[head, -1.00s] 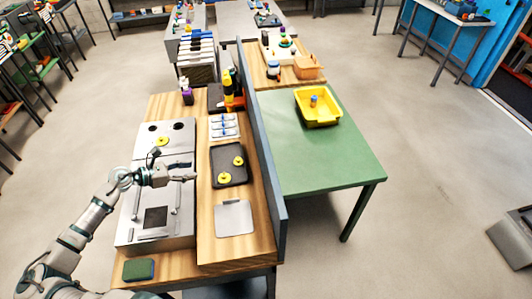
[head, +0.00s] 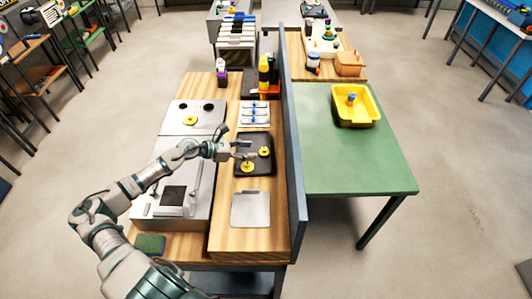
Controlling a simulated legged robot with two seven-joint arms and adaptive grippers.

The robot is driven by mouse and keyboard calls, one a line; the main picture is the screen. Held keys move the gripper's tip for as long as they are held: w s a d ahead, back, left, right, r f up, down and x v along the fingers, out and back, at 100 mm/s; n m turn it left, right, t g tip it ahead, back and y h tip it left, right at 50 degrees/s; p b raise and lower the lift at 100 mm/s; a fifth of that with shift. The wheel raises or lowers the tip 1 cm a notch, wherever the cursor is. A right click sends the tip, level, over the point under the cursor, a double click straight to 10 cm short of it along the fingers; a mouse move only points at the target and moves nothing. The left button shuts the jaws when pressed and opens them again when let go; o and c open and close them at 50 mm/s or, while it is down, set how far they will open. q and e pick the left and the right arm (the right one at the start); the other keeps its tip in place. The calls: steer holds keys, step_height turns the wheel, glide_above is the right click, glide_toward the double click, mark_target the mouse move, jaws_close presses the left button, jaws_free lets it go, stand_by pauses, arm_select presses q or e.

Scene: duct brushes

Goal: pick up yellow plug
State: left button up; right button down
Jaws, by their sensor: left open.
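Two yellow plugs lie on the dark tray (head: 244,138) on the wooden bench: one toward the back right (head: 265,152) and one toward the front left (head: 248,168). A third yellow plug (head: 190,120) is on the far part of the metal duct unit (head: 149,210). My left gripper (head: 247,150) is open and empty over the tray, its fingers pointing right. Its tips are close to the back-right plug, with the other plug just in front of them. I cannot tell whether it touches either. My right gripper is out of view.
A dark upright divider (head: 290,130) borders the bench on the right. Beyond it, a green table (head: 340,165) holds a yellow bin (head: 355,119). A grey plate (head: 251,209) lies in front of the tray, and a white rack (head: 254,117) stands behind it.

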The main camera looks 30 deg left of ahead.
mark_target(263, 148)
arm_select(q)
steer(key=shift+w+f, duration=0.45)
steer(key=shift+w, duration=0.25)
steer(key=shift+w+f, duration=0.3)
steer(key=shift+w, duration=0.05)
steer(key=shift+w+d+p, duration=0.25)
steer(key=shift+p, duration=0.05)
steer(key=x, duration=0.4)
steer(key=shift+w+d+p, duration=0.25)
steer(key=shift+d+p, duration=0.15)
steer(key=shift+a, duration=0.15)
steer(key=shift+c, duration=0.5)
steer(key=shift+a+f, duration=0.1)
steer(key=shift+a, duration=0.15)
steer(key=c, duration=0.4)
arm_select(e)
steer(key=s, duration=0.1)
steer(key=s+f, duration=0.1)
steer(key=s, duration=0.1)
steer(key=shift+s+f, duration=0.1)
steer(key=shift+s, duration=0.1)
